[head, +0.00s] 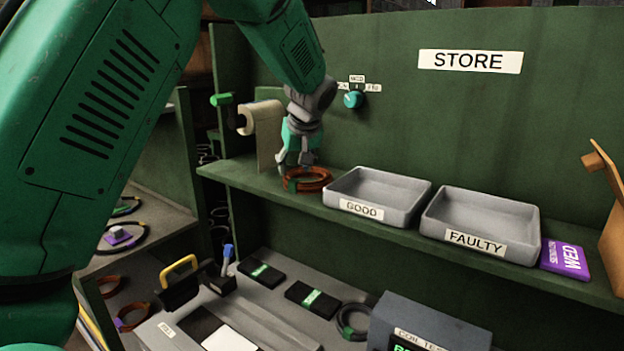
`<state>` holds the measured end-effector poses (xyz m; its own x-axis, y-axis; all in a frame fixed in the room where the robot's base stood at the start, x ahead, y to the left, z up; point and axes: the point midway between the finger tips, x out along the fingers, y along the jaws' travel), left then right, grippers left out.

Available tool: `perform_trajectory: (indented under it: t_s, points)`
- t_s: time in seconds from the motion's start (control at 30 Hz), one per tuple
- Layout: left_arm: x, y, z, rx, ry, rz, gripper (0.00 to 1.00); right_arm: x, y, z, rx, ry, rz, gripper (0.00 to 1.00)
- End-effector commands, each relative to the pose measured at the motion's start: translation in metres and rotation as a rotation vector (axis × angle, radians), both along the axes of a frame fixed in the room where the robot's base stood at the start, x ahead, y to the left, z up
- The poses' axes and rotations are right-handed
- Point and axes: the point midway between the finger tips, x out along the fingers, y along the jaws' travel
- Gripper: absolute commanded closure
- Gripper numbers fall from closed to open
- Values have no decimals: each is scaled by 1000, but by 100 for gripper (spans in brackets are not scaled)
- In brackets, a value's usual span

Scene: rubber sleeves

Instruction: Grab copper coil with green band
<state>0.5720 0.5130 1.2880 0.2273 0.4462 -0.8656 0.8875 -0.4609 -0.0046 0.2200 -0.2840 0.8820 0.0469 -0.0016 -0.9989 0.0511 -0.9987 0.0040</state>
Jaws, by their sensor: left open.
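A copper coil (308,187) lies on the green shelf, left of the GOOD tray. I cannot tell whether the fingers touch the coil. Another copper coil (131,325) with a purple band lies at the lower left, with a further copper coil (108,280) just above it. My right gripper is not in view.
Grey trays marked GOOD (344,206) and FAULTY (463,237) stand on the shelf to the right. A paper roll (264,118) hangs behind the gripper at left. A coil tester (430,318) and a dark coil (345,326) are on the bench below.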

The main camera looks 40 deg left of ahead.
Motion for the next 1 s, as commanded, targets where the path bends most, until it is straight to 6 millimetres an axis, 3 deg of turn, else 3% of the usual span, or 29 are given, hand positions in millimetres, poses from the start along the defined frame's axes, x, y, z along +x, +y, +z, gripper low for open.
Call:
perform_trajectory:
  t_s: [0.3, 0.6, 0.63, 0.73, 1.0]
  points:
    - [6, 25, -38, -5, 4, 1, 59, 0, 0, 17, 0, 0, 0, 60]
    - [7, 23, -43, -1, 2, 1, 59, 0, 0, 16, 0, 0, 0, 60]
    - [7, 23, -43, -1, 3, 2, 66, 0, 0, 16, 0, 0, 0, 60]
    - [7, 22, -42, 0, 2, 0, 100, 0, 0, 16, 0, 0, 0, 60]
    - [7, 26, -43, -2, 0, 1, 100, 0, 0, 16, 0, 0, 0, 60]
